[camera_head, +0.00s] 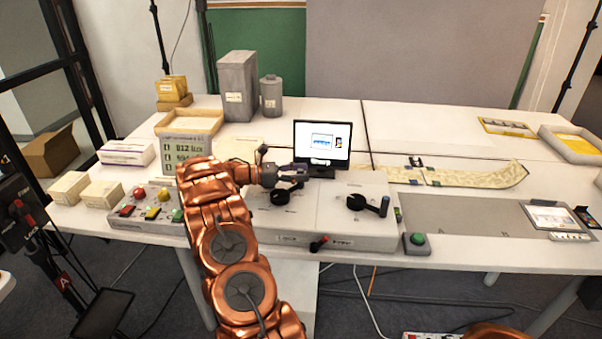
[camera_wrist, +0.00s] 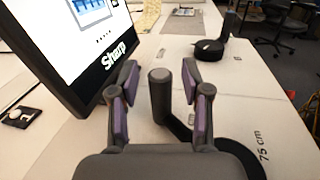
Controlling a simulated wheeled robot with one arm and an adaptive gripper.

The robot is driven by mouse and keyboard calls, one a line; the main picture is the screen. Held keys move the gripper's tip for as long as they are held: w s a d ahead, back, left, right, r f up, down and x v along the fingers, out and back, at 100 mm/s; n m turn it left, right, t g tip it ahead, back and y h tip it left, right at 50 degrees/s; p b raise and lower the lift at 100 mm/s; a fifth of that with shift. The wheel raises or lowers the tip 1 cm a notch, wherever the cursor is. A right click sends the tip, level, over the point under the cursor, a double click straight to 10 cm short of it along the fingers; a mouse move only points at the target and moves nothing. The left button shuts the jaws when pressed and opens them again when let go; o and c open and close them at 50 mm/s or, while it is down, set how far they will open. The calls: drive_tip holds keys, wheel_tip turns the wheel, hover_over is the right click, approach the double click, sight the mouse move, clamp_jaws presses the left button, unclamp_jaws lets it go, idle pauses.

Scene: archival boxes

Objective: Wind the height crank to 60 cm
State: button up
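The left crank on the grey console has a round dark hub (camera_head: 280,197), partly covered by my gripper in the head view. Its upright cylindrical handle (camera_wrist: 160,96) shows in the wrist view, on a dark curved arm. My gripper (camera_wrist: 158,82) is open, with one purple-padded finger on each side of the handle and a visible gap on both sides. In the head view my gripper (camera_head: 296,174) is over the back of the console's left half. A "75 cm" marking (camera_wrist: 261,146) is printed beside this crank.
A second crank (camera_head: 357,202) stands on the console's right half and also shows in the wrist view (camera_wrist: 207,48). The monitor is close to my left finger in the wrist view. A button box (camera_head: 147,212) is left of the console, a green button (camera_head: 418,240) right.

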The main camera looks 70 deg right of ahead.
drive_tip(key=v, duration=1)
drive_tip(key=shift+w+a+f, duration=0.15)
drive_tip(key=shift+w+f, duration=0.05)
drive_tip(key=shift+w, duration=0.15)
drive_tip(key=shift+w+a+r, duration=0.1)
drive_tip(key=shift+w+a, duration=0.2)
drive_tip(key=shift+w, duration=0.2)
idle(0.7)
drive_tip(key=shift+w+a+r, duration=0.1)
